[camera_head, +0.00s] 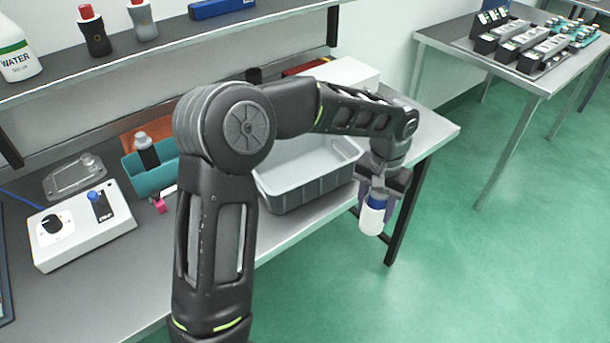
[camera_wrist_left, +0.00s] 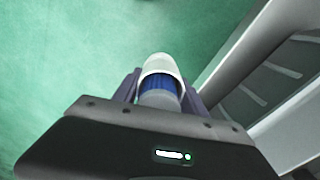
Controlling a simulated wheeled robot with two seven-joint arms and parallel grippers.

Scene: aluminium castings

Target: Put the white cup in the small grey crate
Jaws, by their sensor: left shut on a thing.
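The white cup (camera_head: 371,220), with a blue band, hangs between the fingers of my left gripper (camera_head: 378,201). In the left wrist view the cup (camera_wrist_left: 160,66) shows a white rim and blue below, with a finger on each side. My left gripper is shut on it. It holds the cup in front of the table's edge, over the green floor, to the right of the small grey crate (camera_head: 305,193). The crate stands on the table and looks empty, though my arm hides part of its rim. A ribbed grey wall, seemingly the crate's (camera_wrist_left: 262,85), shows at the right of the wrist view. My right gripper is out of view.
A white control box (camera_head: 82,228) and a teal bin (camera_head: 155,178) with a bottle stand left of the crate. A white box (camera_head: 345,72) is behind it. A shelf (camera_head: 170,48) runs above. A second table (camera_head: 530,75) with parts stands at right.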

